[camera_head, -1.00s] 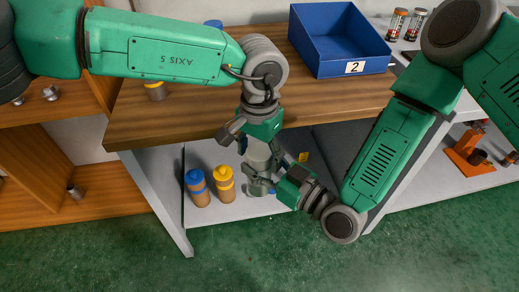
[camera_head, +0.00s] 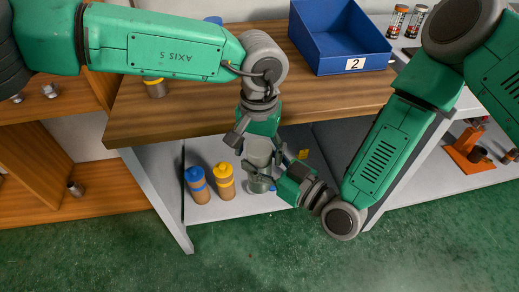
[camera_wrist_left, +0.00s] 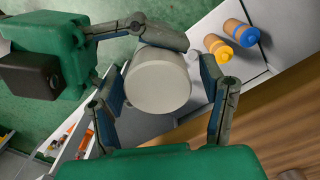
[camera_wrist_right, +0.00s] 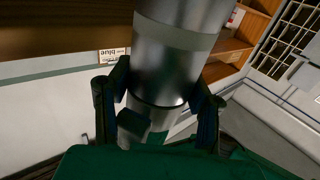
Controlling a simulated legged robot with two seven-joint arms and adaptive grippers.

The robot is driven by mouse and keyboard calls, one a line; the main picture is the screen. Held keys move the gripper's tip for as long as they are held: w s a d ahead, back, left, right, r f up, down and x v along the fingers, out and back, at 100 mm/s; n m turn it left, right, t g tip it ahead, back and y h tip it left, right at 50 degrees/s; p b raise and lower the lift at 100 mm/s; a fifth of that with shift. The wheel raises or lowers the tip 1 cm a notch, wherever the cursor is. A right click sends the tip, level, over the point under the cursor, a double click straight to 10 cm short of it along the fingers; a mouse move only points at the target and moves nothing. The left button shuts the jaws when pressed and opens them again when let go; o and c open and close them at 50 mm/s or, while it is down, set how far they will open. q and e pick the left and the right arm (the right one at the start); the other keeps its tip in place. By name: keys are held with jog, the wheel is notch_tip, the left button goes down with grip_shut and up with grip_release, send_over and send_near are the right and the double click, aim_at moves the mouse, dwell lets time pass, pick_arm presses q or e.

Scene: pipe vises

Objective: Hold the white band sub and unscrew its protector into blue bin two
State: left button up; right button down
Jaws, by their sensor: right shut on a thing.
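The sub (camera_wrist_right: 168,75) is a shiny metal cylinder with a pale band (camera_wrist_right: 175,32). My right gripper (camera_wrist_right: 160,95) is shut on it, one finger on each side. In the head view the sub (camera_head: 260,184) stands upright in front of the bench. A pale round end (camera_wrist_left: 158,80), apparently the protector, faces up in the left wrist view. My left gripper (camera_wrist_left: 163,78) is above it, pointing down, with fingers open on both sides and gaps visible. The finger contact is partly hidden in the head view. Blue bin two (camera_head: 338,40), labelled 2, is on the bench.
The wooden bench (camera_head: 190,112) lies behind the grippers. Two bottles, blue-topped (camera_head: 197,187) and yellow-topped (camera_head: 224,183), stand on the shelf below. A yellow-banded piece (camera_head: 155,87) is on the bench. An orange vise (camera_head: 468,148) stands at right.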

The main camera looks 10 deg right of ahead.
pick_arm(q)
jog(key=shift+d+r, duration=0.1)
notch_tip(320, 180, up, 4)
jog(key=shift+r, duration=0.15)
jog(key=shift+c, duration=0.5)
notch_tip(320, 180, up, 3)
jog(key=m, duration=0.2)
jog(key=shift+r+m, duration=0.1)
jog(key=shift+m, duration=0.3)
jog(key=shift+f, duration=0.45)
notch_tip(320, 180, down, 7)
jog(key=shift+r, duration=0.1)
jog(key=shift+c, duration=0.4)
